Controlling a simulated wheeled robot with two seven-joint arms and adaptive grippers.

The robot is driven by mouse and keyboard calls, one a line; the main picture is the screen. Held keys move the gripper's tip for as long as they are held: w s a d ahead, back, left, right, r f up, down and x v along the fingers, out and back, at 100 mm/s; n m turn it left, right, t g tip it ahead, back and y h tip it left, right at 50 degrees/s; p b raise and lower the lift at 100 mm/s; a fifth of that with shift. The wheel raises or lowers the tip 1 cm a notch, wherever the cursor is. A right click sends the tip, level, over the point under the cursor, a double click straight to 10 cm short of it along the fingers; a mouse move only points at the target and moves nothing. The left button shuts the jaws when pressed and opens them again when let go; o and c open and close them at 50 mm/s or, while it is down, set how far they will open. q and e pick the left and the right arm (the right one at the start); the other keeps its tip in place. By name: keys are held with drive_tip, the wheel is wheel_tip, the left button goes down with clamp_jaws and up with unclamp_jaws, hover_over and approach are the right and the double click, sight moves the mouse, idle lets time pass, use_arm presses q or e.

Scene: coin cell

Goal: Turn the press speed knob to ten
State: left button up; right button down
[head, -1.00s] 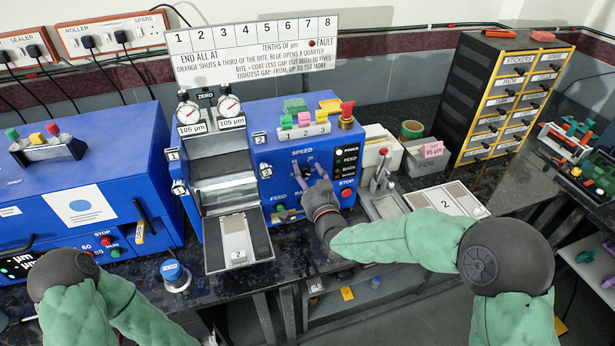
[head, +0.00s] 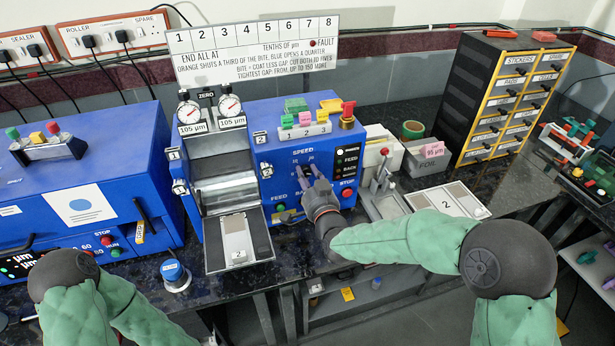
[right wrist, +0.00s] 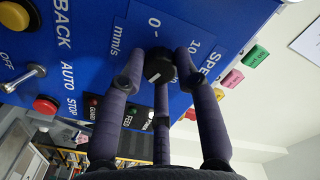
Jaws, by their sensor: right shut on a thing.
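The black press speed knob (right wrist: 158,66) is on the blue front panel of the press (head: 285,130), below the SPEED label. The right wrist view shows a scale with 0 and 10 beside it. My right gripper (head: 309,174) has its dark fingers closed around the knob; in the right wrist view the gripper (right wrist: 160,70) has fingertips touching the knob's sides. I cannot tell which number the knob points to. My left arm shows at the lower left, but its gripper is out of view.
Near the knob are a red STOP button (head: 347,193), a green FEED button (head: 281,208) and a toggle switch (right wrist: 24,78). A lever stand (head: 383,185) and a white tray (head: 449,199) are right of the press. A blue-capped jar (head: 174,274) stands front left.

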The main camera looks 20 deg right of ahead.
drive_tip(key=n, duration=0.2)
drive_tip(key=n+b, duration=0.1)
drive_tip(key=n, duration=0.1)
drive_tip(key=shift+w+d+r, duration=0.1)
drive_tip(key=shift+d+r, duration=0.05)
drive_tip(key=shift+r, duration=0.25)
drive_tip(key=n, duration=0.3)
drive_tip(key=shift+r+n+b, duration=0.1)
drive_tip(key=shift+n+b, duration=0.25)
drive_tip(key=shift+n, duration=0.05)
drive_tip(key=n, duration=0.4)
drive_tip(key=shift+r, duration=0.1)
drive_tip(key=n, duration=0.8)
drive_tip(key=shift+a+n+p, duration=0.2)
drive_tip(key=shift+n+p, duration=0.1)
drive_tip(key=shift+p, duration=0.1)
drive_tip(key=n, duration=0.3)
drive_tip(key=shift+n+p, duration=0.3)
drive_tip(key=shift+n, duration=0.1)
drive_tip(key=n, duration=0.4)
drive_tip(key=shift+f+p, duration=0.25)
drive_tip(key=shift+p, duration=0.1)
drive_tip(key=shift+a+f+n, duration=0.1)
drive_tip(key=shift+f+n, duration=0.1)
drive_tip(key=shift+n, duration=1.1)
